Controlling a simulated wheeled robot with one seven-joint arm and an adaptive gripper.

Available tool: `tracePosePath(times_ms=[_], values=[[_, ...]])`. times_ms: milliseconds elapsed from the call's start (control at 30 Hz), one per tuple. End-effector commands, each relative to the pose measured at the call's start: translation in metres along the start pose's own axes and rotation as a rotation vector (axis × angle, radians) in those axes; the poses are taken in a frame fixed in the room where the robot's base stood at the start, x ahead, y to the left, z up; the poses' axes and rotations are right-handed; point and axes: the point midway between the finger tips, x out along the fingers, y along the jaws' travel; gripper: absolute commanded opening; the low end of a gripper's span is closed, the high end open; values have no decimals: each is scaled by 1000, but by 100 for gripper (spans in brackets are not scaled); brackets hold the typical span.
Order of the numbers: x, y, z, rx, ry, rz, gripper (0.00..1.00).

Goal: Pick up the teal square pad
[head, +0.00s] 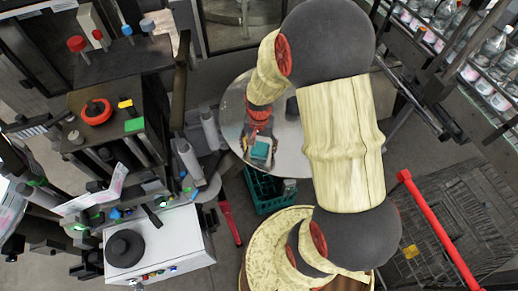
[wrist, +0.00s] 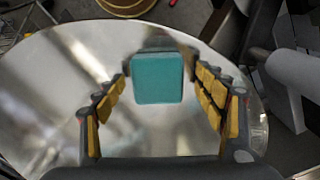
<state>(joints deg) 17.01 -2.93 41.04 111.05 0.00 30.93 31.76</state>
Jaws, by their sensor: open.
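The teal square pad (wrist: 157,80) has rounded corners and shows face-on in the wrist view, above or on the shiny round disc (wrist: 50,90). My gripper (wrist: 158,72) is open, with one yellow-padded finger to the left of the pad and one to the right. A narrow gap shows on each side of the pad. In the head view the pad (head: 260,152) is a small teal patch at the end of my gripper (head: 262,141), over the front part of the disc (head: 292,158). A dark shape behind the pad is partly hidden.
A green crate (head: 268,196) stands on the floor below the disc. A labelling machine with a white box (head: 170,245) and red and green buttons fills the left. Bottle shelves (head: 480,60) stand at the upper right, and a red-handled cart (head: 440,230) at the lower right.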

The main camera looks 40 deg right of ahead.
Motion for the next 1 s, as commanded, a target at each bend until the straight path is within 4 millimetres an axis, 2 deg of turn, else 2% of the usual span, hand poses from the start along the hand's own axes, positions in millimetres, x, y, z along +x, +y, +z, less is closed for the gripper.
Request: tracePosePath(times_ms=[300, 1000], values=[[6, 0, 0, 0, 1, -1, 70], [6, 0, 0, 0, 1, -1, 31]])
